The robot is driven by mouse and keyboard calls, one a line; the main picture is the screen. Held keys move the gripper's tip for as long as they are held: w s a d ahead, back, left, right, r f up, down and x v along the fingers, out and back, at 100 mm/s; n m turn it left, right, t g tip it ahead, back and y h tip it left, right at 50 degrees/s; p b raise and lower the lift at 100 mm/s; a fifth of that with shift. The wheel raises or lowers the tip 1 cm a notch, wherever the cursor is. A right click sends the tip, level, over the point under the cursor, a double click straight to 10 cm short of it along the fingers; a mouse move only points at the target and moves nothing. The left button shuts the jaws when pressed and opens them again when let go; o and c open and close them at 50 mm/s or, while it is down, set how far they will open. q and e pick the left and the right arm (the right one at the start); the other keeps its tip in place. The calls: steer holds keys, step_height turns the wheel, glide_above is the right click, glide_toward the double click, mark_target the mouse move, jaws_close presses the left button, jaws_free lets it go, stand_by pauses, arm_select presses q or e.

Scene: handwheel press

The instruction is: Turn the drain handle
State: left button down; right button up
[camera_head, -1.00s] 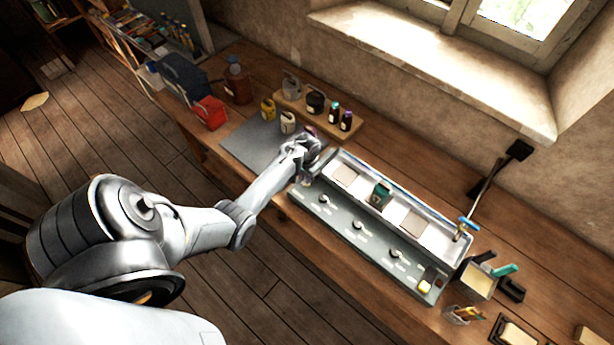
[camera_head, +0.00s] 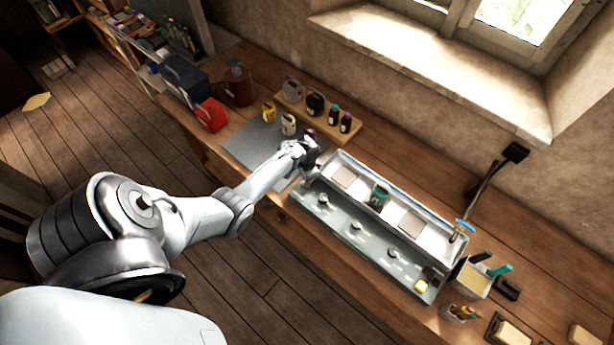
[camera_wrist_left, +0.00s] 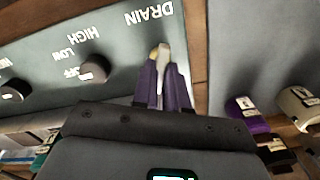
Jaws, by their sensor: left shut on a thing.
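The drain handle (camera_wrist_left: 162,52) is a small pale piece on the green panel (camera_wrist_left: 105,65), beside the upside-down DRAIN lettering in the left wrist view. My left gripper (camera_wrist_left: 161,68) is shut on it, with its purple fingers on either side. The fingers hide most of the handle. In the head view my left gripper (camera_head: 308,155) is at the left end of the metal tray (camera_head: 458,243) and green panel (camera_head: 350,240); its fingertips and the handle cannot be made out there. My right gripper is not in view.
Black knobs run along the panel, one (camera_wrist_left: 93,68) by the HIGH and LOW lettering. Several bottles and jugs stand on a wooden board (camera_head: 350,131) behind my gripper. A grey mat (camera_head: 240,150) lies to its left. A blue-handled tap (camera_head: 464,226) stands at the tray's right end.

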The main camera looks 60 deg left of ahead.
arm_select(q)
steer(key=m, duration=0.3)
steer(key=shift+m+p, duration=0.4)
steer(key=m, duration=0.2)
steer(key=shift+m, duration=0.4)
steer(key=m, duration=0.3)
steer(key=shift+m+b, duration=0.6)
steer(key=shift+m, duration=1.2)
steer(key=c, duration=1.2)
jaws_free()
steer(key=shift+o, duration=0.2)
steer(key=shift+r, duration=0.15)
